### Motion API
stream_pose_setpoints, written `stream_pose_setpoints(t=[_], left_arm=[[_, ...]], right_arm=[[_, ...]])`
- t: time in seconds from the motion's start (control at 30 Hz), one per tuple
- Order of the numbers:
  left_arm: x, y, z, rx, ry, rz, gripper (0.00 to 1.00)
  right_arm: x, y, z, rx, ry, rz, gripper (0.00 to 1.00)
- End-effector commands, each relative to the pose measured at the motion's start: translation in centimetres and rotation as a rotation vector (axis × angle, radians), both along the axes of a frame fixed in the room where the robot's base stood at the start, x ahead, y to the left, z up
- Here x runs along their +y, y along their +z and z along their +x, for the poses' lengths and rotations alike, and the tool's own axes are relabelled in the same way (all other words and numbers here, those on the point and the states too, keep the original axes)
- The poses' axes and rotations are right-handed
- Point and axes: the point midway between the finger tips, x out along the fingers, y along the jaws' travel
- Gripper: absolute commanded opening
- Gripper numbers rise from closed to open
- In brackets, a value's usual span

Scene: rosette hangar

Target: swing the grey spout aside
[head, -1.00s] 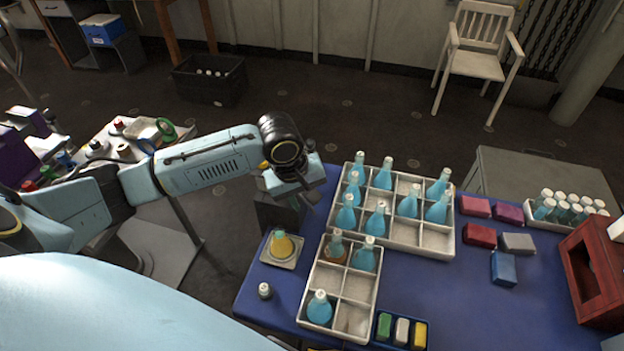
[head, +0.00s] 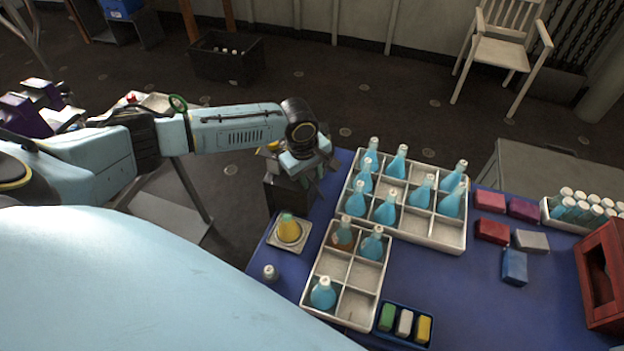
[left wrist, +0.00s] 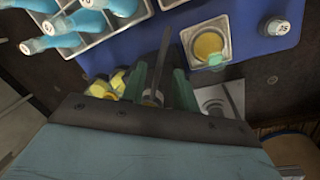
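My left gripper (head: 308,182) points down over a dark box-like unit (head: 284,196) at the far left edge of the blue table (head: 420,290). In the left wrist view its two greenish fingers (left wrist: 158,80) stand apart. A thin grey bar (left wrist: 157,66), which looks like the grey spout, shows between them with a gap on each side. I cannot tell whether either finger touches it. In the head view the wrist hides the spout. Yellow parts (left wrist: 110,85) sit beside the fingers. My right gripper is not in view.
A yellow flask (head: 289,229) stands on a small square tray just in front of the unit. White crates (head: 412,237) with blue bottles stand to its right. A small capped bottle (head: 270,272) stands near the table's left edge. Open floor lies beyond the table.

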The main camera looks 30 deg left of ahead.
Motion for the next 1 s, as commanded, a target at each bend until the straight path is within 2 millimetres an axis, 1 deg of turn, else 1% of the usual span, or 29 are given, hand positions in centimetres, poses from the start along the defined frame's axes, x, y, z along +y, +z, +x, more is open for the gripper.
stream_pose_setpoints(t=[0.03,0.2,0.47,0.57,0.7,1.0], left_arm=[[-0.1,-0.6,0.1,0.000,0.000,0.000,0.30],[-0.1,-1.6,0.3,-0.001,0.000,0.000,0.30],[-0.1,-1.7,0.3,-0.001,0.000,0.000,0.30],[-0.1,-1.7,0.3,-0.001,0.000,0.000,0.19],[-0.1,-1.7,0.3,-0.001,0.000,0.000,0.01],[-0.1,-1.7,0.3,-0.001,0.000,0.000,0.00]], right_arm=[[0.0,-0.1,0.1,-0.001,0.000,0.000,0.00],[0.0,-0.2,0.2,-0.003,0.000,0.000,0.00],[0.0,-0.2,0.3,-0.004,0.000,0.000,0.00],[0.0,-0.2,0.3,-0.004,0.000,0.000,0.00],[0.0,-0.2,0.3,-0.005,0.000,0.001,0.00],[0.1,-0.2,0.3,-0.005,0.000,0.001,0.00]])
